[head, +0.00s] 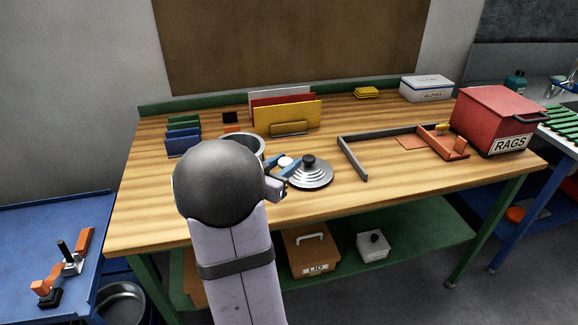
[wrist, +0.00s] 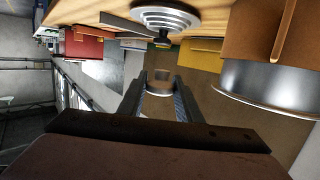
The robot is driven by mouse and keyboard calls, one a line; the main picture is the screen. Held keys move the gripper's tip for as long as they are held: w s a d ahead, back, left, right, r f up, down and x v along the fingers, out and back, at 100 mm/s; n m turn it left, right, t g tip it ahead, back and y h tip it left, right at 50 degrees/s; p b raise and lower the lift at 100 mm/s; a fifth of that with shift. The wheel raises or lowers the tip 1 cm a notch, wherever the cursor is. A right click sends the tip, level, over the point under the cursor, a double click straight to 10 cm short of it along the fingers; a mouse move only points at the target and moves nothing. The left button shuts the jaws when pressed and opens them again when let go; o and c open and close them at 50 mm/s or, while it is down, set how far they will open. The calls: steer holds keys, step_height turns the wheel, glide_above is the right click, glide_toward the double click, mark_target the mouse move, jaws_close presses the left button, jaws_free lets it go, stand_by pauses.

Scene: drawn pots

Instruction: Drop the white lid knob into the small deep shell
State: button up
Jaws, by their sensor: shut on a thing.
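My gripper (head: 281,169) is shut on the white lid knob (head: 286,161), above the front part of the workbench. In the wrist view the knob (wrist: 159,87) sits between the two finger ends of my gripper (wrist: 160,94) and looks pale and rounded. A silvery, open-topped metal shell (head: 247,145) stands just left of the gripper, partly hidden behind my arm. A metal shell also shows at the right of the wrist view (wrist: 262,90), apart from the knob. Whether it is the small deep one I cannot tell.
A stepped silver lid with a black knob (head: 310,176) lies right of the gripper. A grey angled bar (head: 353,157) is farther right. A rack with coloured sheets (head: 288,114) stands behind, and a red RAGS box (head: 497,120) at the right. The front right bench top is clear.

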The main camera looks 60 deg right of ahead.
steer(key=w+d+r+p, duration=0.1)
steer(key=w+r+p, duration=0.2)
steer(key=w+p, duration=0.3)
steer(key=w+d+r+p, duration=0.1)
steer(key=w+r+p, duration=0.2)
steer(key=w+p, duration=0.4)
steer(key=w, duration=0.3)
steer(key=shift+w+d+r, duration=0.15)
steer(key=shift+w+r, duration=0.1)
steer(key=shift+r, duration=0.1)
step_height(320, 180, down, 6)
steer(key=b, duration=0.5)
